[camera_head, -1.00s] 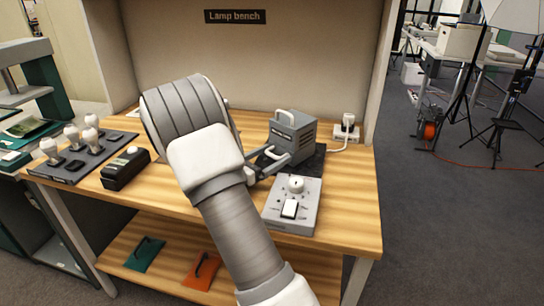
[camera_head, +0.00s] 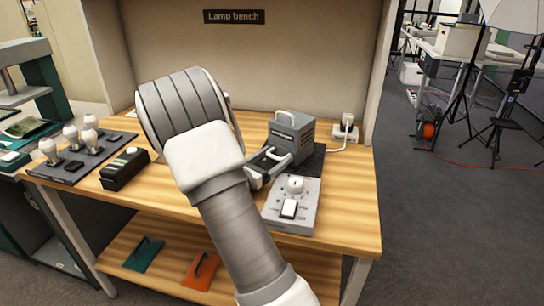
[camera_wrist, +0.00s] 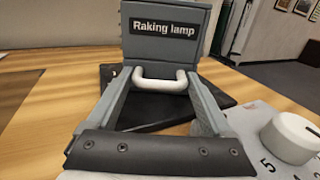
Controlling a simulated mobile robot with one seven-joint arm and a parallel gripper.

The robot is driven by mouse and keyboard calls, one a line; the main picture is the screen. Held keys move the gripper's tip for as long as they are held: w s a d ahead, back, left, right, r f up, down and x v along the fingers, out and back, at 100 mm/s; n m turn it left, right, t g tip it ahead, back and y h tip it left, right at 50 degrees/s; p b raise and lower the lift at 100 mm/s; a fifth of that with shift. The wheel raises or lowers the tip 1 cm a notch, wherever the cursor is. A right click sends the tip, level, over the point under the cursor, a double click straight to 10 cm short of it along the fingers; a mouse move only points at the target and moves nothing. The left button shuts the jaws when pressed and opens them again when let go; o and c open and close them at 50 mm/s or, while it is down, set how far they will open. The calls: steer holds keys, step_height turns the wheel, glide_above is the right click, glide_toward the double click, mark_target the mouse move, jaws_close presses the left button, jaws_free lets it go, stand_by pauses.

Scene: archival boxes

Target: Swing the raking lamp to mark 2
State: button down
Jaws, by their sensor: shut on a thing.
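The raking lamp (camera_head: 302,140) is a grey box with a white loop handle on top, standing on a dark base plate (camera_head: 315,168) on the bench. In the wrist view the lamp's labelled face (camera_wrist: 166,32) is straight ahead. A white front handle (camera_wrist: 160,82) sticks out below the label. My gripper (camera_wrist: 158,84) has its two grey fingers at the ends of this handle and is shut on it. In the head view my gripper (camera_head: 272,163) is partly hidden by my wrist. I cannot make out mark 2 in either view.
A grey control box (camera_head: 292,210) with a white dial (camera_wrist: 290,138) and a switch stands just in front of the lamp. A power outlet (camera_head: 345,128) with a cable is behind right. A black box (camera_head: 124,170) and a tray of bulbs (camera_head: 62,172) lie left.

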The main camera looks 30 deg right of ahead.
stand_by(0.3)
jaws_free()
steer(key=p+v, duration=0.3)
steer(key=v, duration=1.4)
steer(key=shift+s+a+p, duration=0.15)
steer(key=shift+a+p, duration=0.05)
steer(key=shift+p, duration=0.1)
